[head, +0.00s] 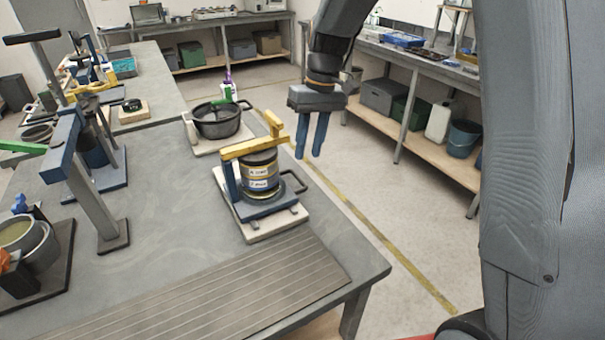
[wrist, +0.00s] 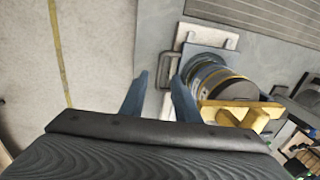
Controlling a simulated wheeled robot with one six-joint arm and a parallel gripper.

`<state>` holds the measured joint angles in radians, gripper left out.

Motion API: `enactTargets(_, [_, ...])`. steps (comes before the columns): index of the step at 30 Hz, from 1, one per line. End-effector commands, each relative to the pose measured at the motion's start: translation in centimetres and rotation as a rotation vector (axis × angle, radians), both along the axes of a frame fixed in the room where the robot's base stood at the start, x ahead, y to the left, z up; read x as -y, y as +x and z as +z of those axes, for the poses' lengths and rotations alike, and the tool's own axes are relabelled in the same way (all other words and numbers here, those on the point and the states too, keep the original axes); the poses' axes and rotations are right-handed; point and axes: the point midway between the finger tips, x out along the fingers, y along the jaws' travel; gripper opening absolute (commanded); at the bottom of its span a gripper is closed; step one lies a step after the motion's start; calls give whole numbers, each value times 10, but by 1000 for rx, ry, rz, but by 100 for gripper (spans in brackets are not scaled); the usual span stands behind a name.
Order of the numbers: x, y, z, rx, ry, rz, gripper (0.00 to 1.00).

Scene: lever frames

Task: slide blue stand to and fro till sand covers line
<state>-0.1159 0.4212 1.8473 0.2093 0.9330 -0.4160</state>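The blue stand (head: 230,187) sits on a pale board (head: 275,229) near the table's right edge. It carries a dark round stack (head: 260,178) with yellow bands and white labels, under a yellow lever bar (head: 252,147). A dark loop handle (head: 304,183) sticks out on its right side. My gripper (head: 308,157) is open and empty, fingers down, close to the handle. In the wrist view the handle (wrist: 164,72) shows between the fingertips (wrist: 160,80), not gripped; the stand (wrist: 203,57) is just right of them. I see no sand or line.
A black pot (head: 217,122) stands behind the stand on the table. A grey and blue lever frame (head: 92,190) stands to the left. A ribbed mat (head: 230,290) lies in front. The floor to the right is open up to a shelved bench (head: 440,150).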

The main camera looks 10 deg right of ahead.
Motion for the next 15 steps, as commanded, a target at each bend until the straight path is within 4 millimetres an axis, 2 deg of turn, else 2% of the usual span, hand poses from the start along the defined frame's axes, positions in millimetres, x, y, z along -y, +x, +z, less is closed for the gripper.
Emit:
enactTargets(5, [-6,2,-12,-8,5,13,29])
enactTargets(15, [-14,-2,-61,-6,5,12,29])
